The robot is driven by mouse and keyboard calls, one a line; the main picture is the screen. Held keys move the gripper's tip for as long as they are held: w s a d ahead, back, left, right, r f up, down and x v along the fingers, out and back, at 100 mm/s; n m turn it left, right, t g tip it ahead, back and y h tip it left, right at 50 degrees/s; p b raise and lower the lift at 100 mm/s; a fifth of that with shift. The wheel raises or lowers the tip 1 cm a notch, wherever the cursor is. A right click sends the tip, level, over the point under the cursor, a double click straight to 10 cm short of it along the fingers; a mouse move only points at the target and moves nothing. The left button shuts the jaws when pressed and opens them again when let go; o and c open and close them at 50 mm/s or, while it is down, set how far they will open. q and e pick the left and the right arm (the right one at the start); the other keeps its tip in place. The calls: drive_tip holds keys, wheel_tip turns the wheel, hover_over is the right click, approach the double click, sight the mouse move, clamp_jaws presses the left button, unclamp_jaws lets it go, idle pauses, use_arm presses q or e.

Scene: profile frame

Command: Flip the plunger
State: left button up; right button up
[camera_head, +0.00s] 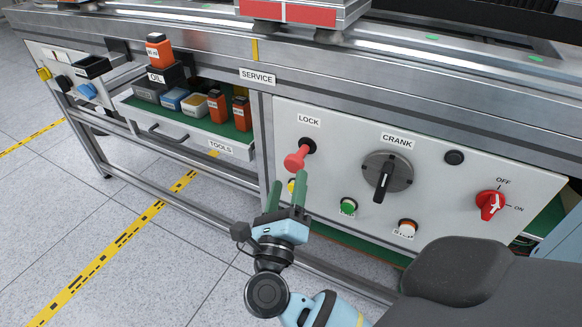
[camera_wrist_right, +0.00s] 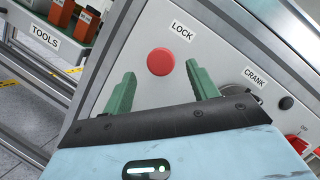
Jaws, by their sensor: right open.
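The plunger, a red knob (camera_head: 297,158) on a stem, sticks out of the pale panel below the LOCK label (camera_head: 309,121). Its round red head (camera_wrist_right: 161,62) faces the right wrist view, just beyond the fingers. My right gripper (camera_head: 288,180) is open, with its two green fingers pointing up at the panel just below the knob in the head view. In the right wrist view the right gripper's fingers (camera_wrist_right: 160,72) stand apart on either side of the knob's lower part, with nothing visible held. My left gripper is not in view.
Right of the plunger, the panel (camera_head: 330,165) carries a black CRANK handle (camera_head: 383,178), a green button (camera_head: 348,206), an orange-and-white button (camera_head: 407,227) and a red OFF/ON switch (camera_head: 490,205). An open TOOLS drawer (camera_head: 185,137) with boxes stands left. The floor at left is clear.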

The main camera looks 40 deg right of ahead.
drive_tip(key=shift+v, duration=1.2)
